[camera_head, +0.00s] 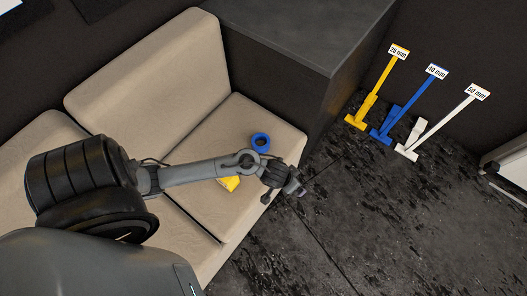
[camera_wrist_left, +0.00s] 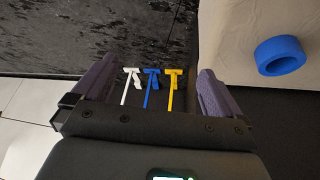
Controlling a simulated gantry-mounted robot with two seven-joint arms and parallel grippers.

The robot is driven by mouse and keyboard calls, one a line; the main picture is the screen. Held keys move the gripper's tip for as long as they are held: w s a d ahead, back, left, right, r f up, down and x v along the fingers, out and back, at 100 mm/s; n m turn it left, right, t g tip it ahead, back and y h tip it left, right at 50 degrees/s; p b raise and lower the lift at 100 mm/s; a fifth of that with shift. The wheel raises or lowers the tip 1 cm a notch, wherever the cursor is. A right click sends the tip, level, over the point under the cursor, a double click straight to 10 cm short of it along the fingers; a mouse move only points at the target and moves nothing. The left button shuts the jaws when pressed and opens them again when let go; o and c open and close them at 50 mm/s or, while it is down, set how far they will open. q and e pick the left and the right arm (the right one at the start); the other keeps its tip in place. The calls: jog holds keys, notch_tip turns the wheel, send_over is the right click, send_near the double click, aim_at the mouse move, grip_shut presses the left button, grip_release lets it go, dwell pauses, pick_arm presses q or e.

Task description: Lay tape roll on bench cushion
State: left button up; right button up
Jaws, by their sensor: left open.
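A blue tape roll (camera_head: 261,148) lies flat on the right-hand beige bench cushion (camera_head: 285,132). The roll also shows at the upper right of the left wrist view (camera_wrist_left: 290,65), on the pale cushion (camera_wrist_left: 228,35). A yellow object (camera_head: 229,184) rests on the cushion, partly hidden by my left arm; I cannot tell if it is a roll. My left gripper (camera_head: 291,186) hovers around the cushion's front right edge, apart from the blue roll. Its purple fingers (camera_wrist_left: 157,85) are spread with nothing between them. My right gripper is out of view.
A dark grey block (camera_head: 300,35) borders the bench at the back. Yellow (camera_head: 381,78), blue (camera_head: 411,102) and white (camera_head: 440,124) labelled tools stand on the dark floor to the right. A white-edged object (camera_head: 510,160) is at the far right. Floor before the bench is clear.

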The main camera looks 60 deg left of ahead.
pick_arm(q)
jog(key=s+d+r+m+g, duration=0.1)
jog(key=s+r+m, duration=0.2)
jog(key=s+r, duration=0.7)
jog(key=shift+s+d+r, duration=0.15)
jog(key=shift+s+d, duration=0.05)
jog(key=shift+s, duration=0.95)
jog(key=shift+r, duration=0.1)
